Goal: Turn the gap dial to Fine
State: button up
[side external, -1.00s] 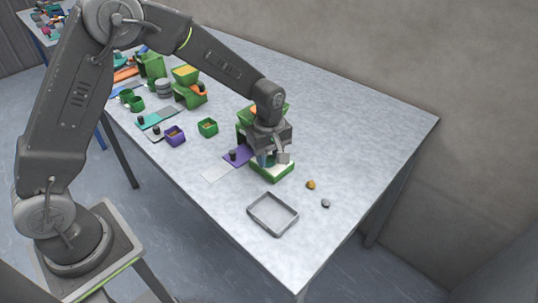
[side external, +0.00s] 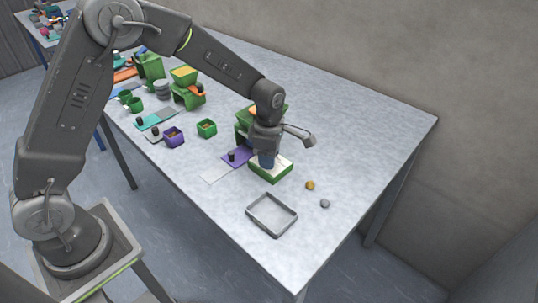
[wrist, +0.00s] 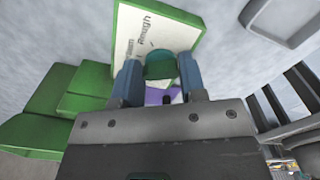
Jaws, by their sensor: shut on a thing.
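The gap dial is a dark green knob (wrist: 160,65) on a green-edged box with a white top (wrist: 143,30), which stands on the table in the side view (side external: 283,168). My gripper (wrist: 158,84) has its two blue fingers on either side of the knob and is shut on it. In the side view my gripper (side external: 267,161) points down onto the box and hides the knob. The word "Rough" shows on the white top, with part of another word beside it. I cannot see a "Fine" label or the dial's pointer.
A green mill (side external: 246,118) stands behind my gripper. A grey tray (side external: 272,228) lies in front, with two small stones (side external: 310,185) to its right. A purple mat (side external: 236,158) and a purple cup (side external: 174,137) are to the left. The table's right end is mostly clear.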

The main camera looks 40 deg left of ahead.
jog(key=shift+n, duration=0.6)
jog(key=o, duration=0.9)
jog(key=shift+r, duration=0.1)
notch_tip(320, 180, up, 14)
jog(key=shift+f, duration=0.15)
